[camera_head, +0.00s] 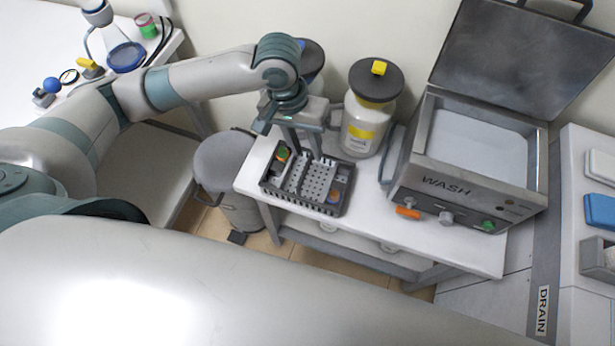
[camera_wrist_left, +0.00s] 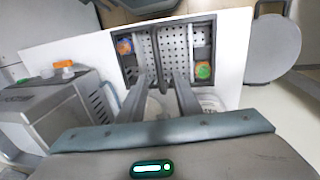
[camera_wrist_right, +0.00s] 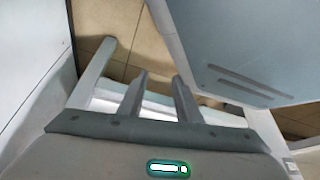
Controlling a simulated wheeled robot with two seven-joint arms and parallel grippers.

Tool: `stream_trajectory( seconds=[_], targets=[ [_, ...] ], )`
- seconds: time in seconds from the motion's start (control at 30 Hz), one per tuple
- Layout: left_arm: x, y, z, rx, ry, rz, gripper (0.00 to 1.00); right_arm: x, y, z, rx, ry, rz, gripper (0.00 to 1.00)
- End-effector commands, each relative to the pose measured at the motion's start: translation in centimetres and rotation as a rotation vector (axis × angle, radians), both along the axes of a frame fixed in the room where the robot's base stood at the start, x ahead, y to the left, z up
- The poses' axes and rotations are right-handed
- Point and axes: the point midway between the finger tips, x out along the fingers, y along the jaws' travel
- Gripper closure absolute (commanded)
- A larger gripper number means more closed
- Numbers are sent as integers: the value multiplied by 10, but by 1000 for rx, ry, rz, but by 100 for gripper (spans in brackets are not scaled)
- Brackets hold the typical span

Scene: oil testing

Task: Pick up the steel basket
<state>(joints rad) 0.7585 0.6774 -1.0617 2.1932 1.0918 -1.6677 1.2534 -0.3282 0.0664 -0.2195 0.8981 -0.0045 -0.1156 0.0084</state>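The steel basket (camera_head: 318,181) is a grey perforated tray sitting in a dark rack on the white table. It also shows in the left wrist view (camera_wrist_left: 172,47), with a bar-like handle (camera_wrist_left: 163,75) along its middle. My left gripper (camera_head: 303,152) points down over the back part of the basket. In the left wrist view my left gripper (camera_wrist_left: 160,76) has its fingers apart, one on each side of the handle; I see no grip. My right gripper (camera_wrist_right: 160,77) is open and empty, away from the basket and outside the head view.
Orange-capped (camera_wrist_left: 124,46) and green-capped (camera_wrist_left: 203,70) items stand at the rack's sides. A yellow-labelled jar (camera_head: 366,118) stands behind it. The WASH machine (camera_head: 470,195), lid raised, is to the right. A grey bin (camera_head: 226,170) is left of the table (camera_head: 262,160).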

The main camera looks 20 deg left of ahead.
Motion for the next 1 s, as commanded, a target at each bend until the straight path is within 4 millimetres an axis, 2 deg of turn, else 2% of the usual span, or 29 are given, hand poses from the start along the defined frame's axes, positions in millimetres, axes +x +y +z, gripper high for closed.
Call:
stream_trajectory(
  seconds=[0.23, 0.6, 1.0],
  targets=[
    [-2, -1, -7, 0, 2, 1, 69, 1, -1, 1, -1, 2, 0, 69],
    [-7, -9, -47, 1, 1, 1, 69, -25, -11, -7, -20, 65, -1, 69],
    [-7, -9, -51, 0, -1, 0, 69, -23, -11, -6, -20, 61, -1, 69]
  ],
)
